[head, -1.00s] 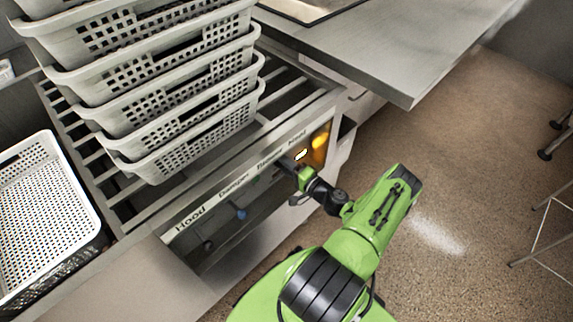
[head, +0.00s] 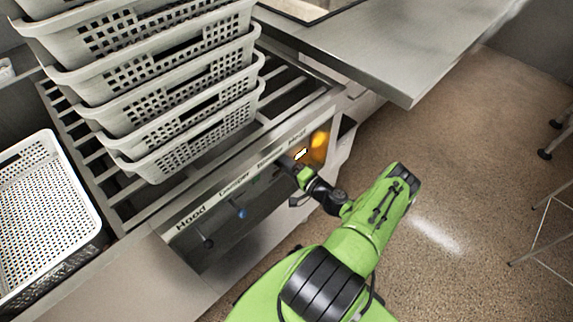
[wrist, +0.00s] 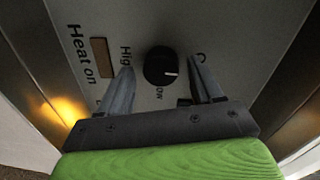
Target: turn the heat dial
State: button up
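The heat dial (wrist: 155,62) is a round black knob with a white pointer mark, on a grey panel in the wrist view. The mark points to the right in that view. Lettering reading "Heat on" and part of "High" shows left of it. My gripper (wrist: 163,66) is open, with one finger on each side of the dial and a visible gap to both. In the head view my gripper (head: 290,165) is at the right part of the control panel (head: 222,196) and hides the dial.
A blue knob (head: 241,212) and a dark knob (head: 207,241) sit further left on the panel. An orange glow (head: 319,140) shows at its right end. Stacked white baskets (head: 180,130) stand on the slatted rack above.

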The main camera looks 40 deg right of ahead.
jog(key=s+r+p, duration=0.1)
jog(key=s+p, duration=0.2)
jog(key=s, duration=1.2)
jog(key=shift+s+d, duration=0.25)
jog(key=shift+s, duration=0.1)
